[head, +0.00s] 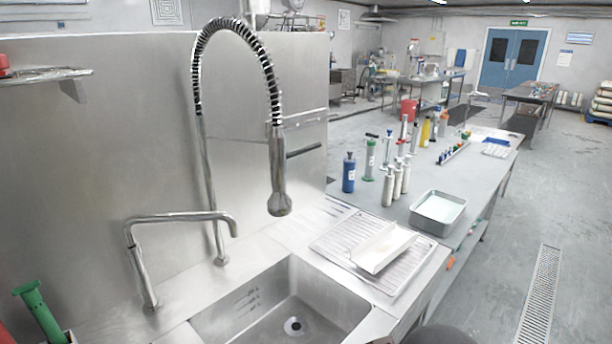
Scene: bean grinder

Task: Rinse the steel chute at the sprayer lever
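The steel chute (385,248) is a pale open trough. It lies slightly tilted on the ribbed drain rack (335,246) to the right of the sink. The sprayer (278,180) hangs nose down from a coiled spring hose (240,32) over the sink's back edge. Its lever (304,149) is a dark bar sticking out to the right. The steel sink (330,305) looks empty, with a round drain (293,326) in its floor. My gripper is not in view. No water shows at the sprayer.
A bent faucet (180,217) stands left of the sprayer, before a steel backsplash (100,130). A green tool (40,310) is at the lower left. A grey tray (438,212) and several bottles, including a blue one (349,174), stand on the bench beyond. The floor to the right is clear.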

